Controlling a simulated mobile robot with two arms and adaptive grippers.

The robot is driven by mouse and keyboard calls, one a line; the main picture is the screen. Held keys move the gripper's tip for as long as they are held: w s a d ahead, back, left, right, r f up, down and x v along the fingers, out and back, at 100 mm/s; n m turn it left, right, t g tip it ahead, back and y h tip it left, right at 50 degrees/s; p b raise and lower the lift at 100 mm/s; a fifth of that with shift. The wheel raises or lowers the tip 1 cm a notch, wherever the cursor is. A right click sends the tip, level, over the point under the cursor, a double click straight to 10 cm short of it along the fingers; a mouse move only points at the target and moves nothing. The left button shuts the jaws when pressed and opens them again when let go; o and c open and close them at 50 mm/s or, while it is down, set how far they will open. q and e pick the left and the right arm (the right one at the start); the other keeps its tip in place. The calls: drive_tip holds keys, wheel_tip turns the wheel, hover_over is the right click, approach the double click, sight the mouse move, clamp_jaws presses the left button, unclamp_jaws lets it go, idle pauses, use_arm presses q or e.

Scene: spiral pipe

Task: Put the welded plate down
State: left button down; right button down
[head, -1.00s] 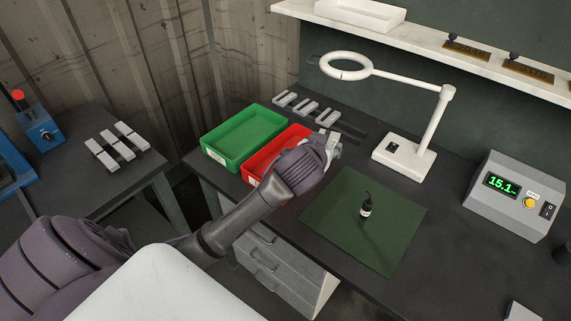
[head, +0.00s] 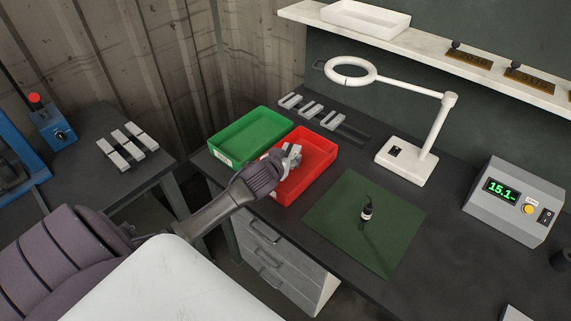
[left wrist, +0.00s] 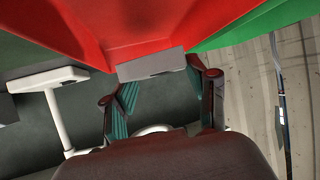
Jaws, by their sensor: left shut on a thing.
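My left gripper (head: 277,161) is over the red tray (head: 321,154) and is shut on a small grey metal piece, the welded plate (head: 293,154). In the left wrist view the plate (left wrist: 152,64) shows as a grey bar by the fingertips (left wrist: 160,86), with the red tray (left wrist: 125,22) close beyond it. I cannot tell whether the plate touches the tray. The gripper and my arm hide part of the tray. My right gripper is not in view.
A green tray (head: 227,154) adjoins the red one on the left. Several grey brackets (head: 311,109) stand behind. A white ring lamp (head: 404,164), a green mat (head: 337,224) with a small dark bottle (head: 367,210), and a grey meter box (head: 512,200) are to the right.

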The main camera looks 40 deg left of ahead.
use_arm(q)
wheel_tip(320, 180, down, 4)
drive_tip(key=shift+r+p, duration=0.25)
drive_tip(key=shift+p, duration=0.05)
drive_tip(key=shift+f, duration=0.2)
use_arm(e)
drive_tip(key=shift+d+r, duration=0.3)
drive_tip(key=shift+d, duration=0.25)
use_arm(q)
drive_tip(key=shift+f+b, duration=0.4)
drive_tip(key=shift+f, duration=0.25)
drive_tip(key=shift+c, duration=1.6)
unclamp_jaws()
drive_tip(key=shift+s, duration=0.1)
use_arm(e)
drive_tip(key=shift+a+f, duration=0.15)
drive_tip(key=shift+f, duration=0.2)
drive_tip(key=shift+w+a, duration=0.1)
